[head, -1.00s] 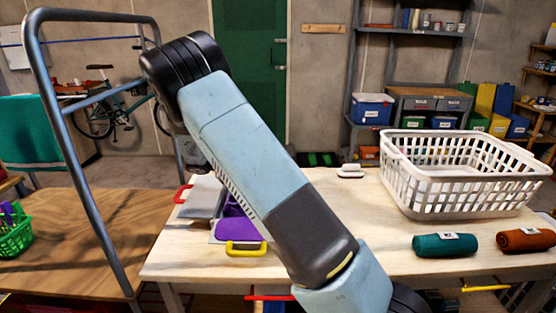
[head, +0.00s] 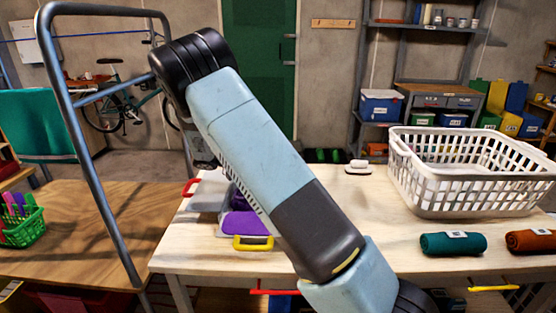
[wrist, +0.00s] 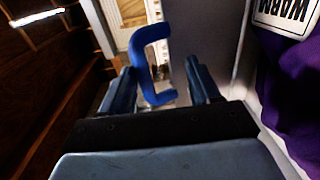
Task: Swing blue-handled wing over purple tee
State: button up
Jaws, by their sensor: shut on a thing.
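The purple tee (head: 245,224) lies on a folding board on the pale table, partly hidden behind my arm in the head view. In the wrist view its purple cloth (wrist: 295,90) is at the right edge, with a white label reading "WARM". The blue handle (wrist: 146,62) stands between the fingers of my gripper (wrist: 160,85), which is shut on it. A grey panel (wrist: 205,40) shows beside the handle; I cannot tell its exact tilt.
The board also shows a yellow handle (head: 253,243) in front and a red handle (head: 190,187) at left. A white basket (head: 470,190) stands at the table's right, behind a teal roll (head: 453,244) and a brown roll (head: 532,242). A metal frame (head: 95,150) rises at left.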

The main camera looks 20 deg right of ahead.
jog(key=shift+f, duration=0.2)
jog(key=shift+w+a, duration=0.1)
jog(key=shift+a, duration=0.2)
jog(key=shift+c, duration=0.5)
jog(key=v, duration=1.3)
jog(key=shift+w+a+r, duration=0.1)
jog(key=shift+w+r, duration=0.05)
jog(key=shift+r, duration=0.05)
jog(key=shift+c, duration=0.3)
